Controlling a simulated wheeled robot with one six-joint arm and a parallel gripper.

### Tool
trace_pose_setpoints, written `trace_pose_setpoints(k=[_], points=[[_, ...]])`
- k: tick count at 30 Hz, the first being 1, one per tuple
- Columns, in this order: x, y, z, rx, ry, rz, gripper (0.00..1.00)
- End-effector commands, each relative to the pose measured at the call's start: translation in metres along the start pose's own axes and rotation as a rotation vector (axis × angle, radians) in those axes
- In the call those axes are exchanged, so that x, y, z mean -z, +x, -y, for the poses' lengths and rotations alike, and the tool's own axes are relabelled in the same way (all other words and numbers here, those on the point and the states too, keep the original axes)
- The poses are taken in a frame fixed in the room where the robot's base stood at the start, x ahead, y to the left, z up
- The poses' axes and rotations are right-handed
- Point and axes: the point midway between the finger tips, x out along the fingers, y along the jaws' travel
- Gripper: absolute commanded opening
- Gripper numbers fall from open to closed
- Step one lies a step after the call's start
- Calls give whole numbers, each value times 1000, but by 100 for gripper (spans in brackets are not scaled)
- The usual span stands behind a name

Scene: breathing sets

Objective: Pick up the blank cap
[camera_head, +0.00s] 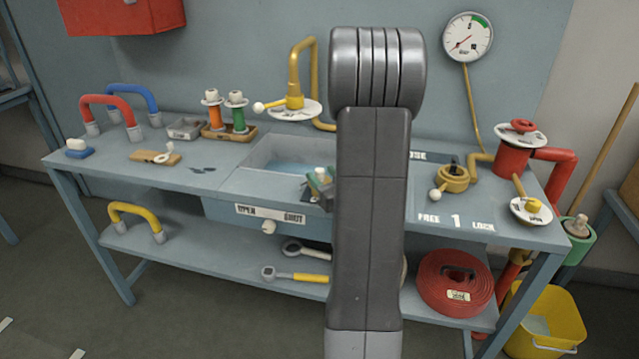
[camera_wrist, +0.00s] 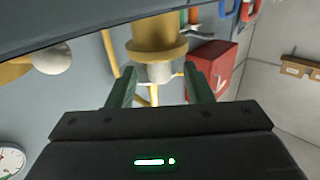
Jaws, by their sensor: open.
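I cannot say for certain which thing is the blank cap. In the wrist view a brass-yellow round piece (camera_wrist: 155,35) with a wide flange and a pale grey end may be it; the grey end shows between my fingers. My gripper (camera_wrist: 161,82) is open, with one dark green finger on each side of that end and visible gaps. In the head view my gripper (camera_head: 319,184) is above the bench, left of my arm, with a small pale piece by its fingertips. My arm hides much of the bench behind it.
The blue-grey bench (camera_head: 225,176) has a sunken basin (camera_head: 290,152). A yellow fitting with a white knob (camera_head: 452,180) and a red valve (camera_head: 512,158) stand to the right. Orange and green fittings (camera_head: 225,113) stand to the left. A coiled hose (camera_head: 455,283) lies below.

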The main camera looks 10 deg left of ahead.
Motion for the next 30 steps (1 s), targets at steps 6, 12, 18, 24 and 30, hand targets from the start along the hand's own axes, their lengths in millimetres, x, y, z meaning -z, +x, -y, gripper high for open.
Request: trace_pose_setpoints(k=[6,12,18,24,30], points=[[0,22,0,0,0,0,46],[0,23,0,-1,0,0,46],[0,23,0,0,0,0,11],[1,23,0,0,-1,-1,0],[6,23,0,0,-2,-3,0]])
